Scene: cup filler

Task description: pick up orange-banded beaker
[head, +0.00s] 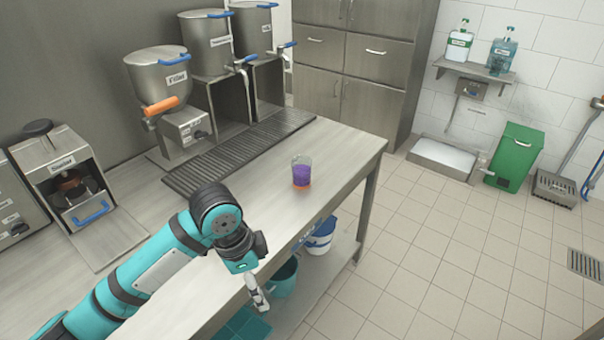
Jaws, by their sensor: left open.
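The orange-banded beaker (301,171) stands upright on the counter, near its right end. It is clear, with purple contents and an orange band at its base. My left gripper (261,302) hangs past the counter's front edge, below and left of the beaker in the picture. It is apart from the beaker and points downward. Its fingers are small in the picture, and it is open with nothing seen between them. My right gripper is out of the picture.
The counter (343,150) is clear around the beaker. Behind it lie a dark drain grate (240,150) and a steel filler (160,80) with an orange handle. Buckets, one of them blue and white (320,236), stand on the shelf below. Tiled floor is free to the right.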

